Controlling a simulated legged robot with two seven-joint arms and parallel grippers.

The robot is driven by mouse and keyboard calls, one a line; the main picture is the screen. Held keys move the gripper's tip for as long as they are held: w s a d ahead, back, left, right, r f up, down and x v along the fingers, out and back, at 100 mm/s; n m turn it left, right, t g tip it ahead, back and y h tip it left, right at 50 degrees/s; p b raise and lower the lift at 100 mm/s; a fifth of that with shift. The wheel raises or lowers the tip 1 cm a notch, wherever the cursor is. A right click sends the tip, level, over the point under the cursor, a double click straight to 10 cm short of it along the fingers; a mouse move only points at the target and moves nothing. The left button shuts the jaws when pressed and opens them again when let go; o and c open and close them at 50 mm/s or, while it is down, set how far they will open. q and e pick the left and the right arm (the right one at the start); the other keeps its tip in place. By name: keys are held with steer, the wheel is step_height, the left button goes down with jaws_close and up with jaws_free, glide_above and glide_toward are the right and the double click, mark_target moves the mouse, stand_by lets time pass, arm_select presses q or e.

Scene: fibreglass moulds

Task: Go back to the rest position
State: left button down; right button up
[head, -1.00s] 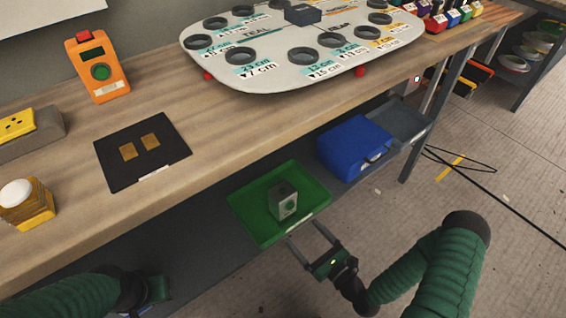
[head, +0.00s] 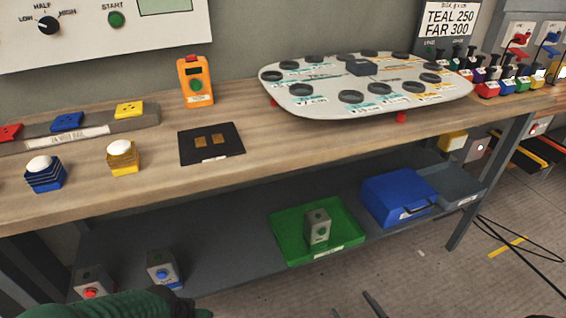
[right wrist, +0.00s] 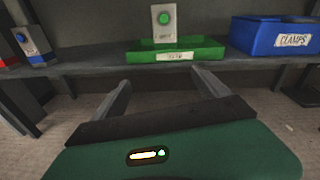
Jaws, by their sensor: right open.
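My right gripper (head: 356,307) shows only its fingertips at the bottom edge of the head view. In the right wrist view my right gripper (right wrist: 160,88) is open and empty, its two fingers wide apart. It is in front of the lower shelf, apart from the green tray (head: 284,247), which also shows in the right wrist view (right wrist: 140,55). A grey box with a green button (head: 317,226) stands upright in that tray. My left arm's green sleeve shows at the lower left of the head view. My left gripper is out of frame.
The workbench (head: 300,157) holds an orange device (head: 195,80), a black mat (head: 185,148) and a white oval board (head: 330,102). The lower shelf (head: 225,240) holds a blue case (head: 398,197) and two button boxes at left. Open floor lies in front.

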steer(key=d+f+n+g+h, duration=0.3)
steer(key=n+g, duration=0.5)
steer(key=n, duration=0.7)
step_height(320, 180, up, 5)
steer(key=s+d+n+g+h, duration=0.1)
steer(key=d+n+g+h, duration=0.15)
steer(key=n, duration=0.35)
steer(key=s+a+r+n+g+h, duration=0.1)
steer(key=s+a+r+n+g, duration=0.2)
steer(key=s+a+r+n, duration=0.5)
arm_select(q)
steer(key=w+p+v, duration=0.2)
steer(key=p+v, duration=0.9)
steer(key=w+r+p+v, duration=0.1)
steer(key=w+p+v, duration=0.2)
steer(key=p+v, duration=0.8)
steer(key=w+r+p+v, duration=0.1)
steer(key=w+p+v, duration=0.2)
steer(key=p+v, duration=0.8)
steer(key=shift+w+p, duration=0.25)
steer(key=shift+p, duration=0.45)
arm_select(e)
step_height(320, 180, up, 36)
steer(key=d, duration=0.2)
steer(key=shift+s+r+n, duration=0.2)
steer(key=shift+s+n, duration=0.05)
steer(key=shift+n, duration=0.05)
